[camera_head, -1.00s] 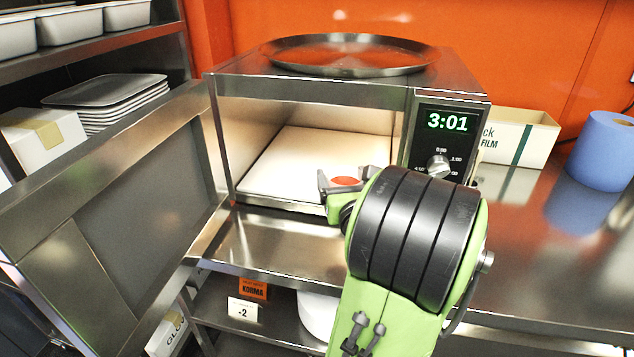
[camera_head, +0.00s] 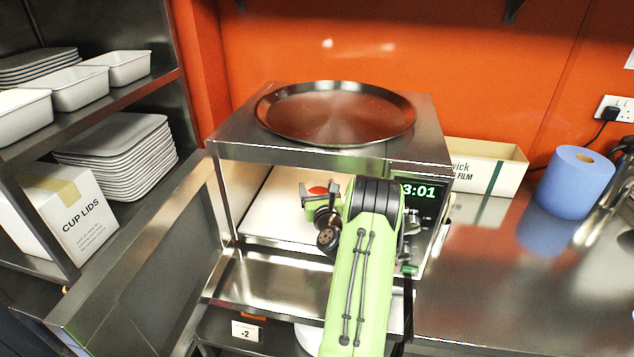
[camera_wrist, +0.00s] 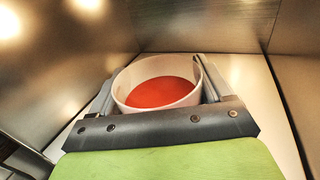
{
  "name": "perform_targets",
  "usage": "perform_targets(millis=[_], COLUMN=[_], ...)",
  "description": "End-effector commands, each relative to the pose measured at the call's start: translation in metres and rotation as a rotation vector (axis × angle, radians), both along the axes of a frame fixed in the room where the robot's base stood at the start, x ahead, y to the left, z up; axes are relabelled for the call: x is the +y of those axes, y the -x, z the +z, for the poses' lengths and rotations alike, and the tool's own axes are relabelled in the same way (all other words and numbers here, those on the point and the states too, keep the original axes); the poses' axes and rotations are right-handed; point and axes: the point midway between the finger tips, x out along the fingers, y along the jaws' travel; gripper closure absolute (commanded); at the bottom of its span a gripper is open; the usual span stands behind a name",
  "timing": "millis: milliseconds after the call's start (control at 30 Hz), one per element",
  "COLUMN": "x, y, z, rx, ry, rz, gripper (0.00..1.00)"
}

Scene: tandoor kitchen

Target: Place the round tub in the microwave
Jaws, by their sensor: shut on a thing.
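The round tub (camera_wrist: 160,70) is white with red-orange contents. In the wrist view it sits between the two fingers of my gripper (camera_wrist: 157,90), which is shut on it. The tub is upright inside the microwave (camera_head: 232,228), above or on its pale floor; I cannot tell whether it touches. In the head view the red contents (camera_head: 318,190) show at the gripper (camera_head: 322,200), and my arm hides most of the tub. The microwave door (camera_head: 150,270) stands open to the left. Its display reads 3:01.
A round metal tray (camera_head: 335,112) lies on top of the microwave. To the right are a film box (camera_head: 480,165) and a blue roll (camera_head: 574,182) on the steel counter (camera_head: 490,270). Shelves at left hold trays (camera_head: 120,155) and a cup-lids box (camera_head: 72,215).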

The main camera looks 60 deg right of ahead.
Motion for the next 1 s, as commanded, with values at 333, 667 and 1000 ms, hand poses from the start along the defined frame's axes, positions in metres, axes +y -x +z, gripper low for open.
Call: perform_targets(millis=[333, 667, 1000], x=[-0.007, -0.007, -0.007], y=[-0.008, -0.007, -0.007], z=[-0.036, -0.038, -0.04], rx=[0.0, -0.001, 0.001], ry=[0.0, -0.001, -0.001], rz=[0.0, -0.001, 0.0], gripper=[0.62, 0.62, 0.0])
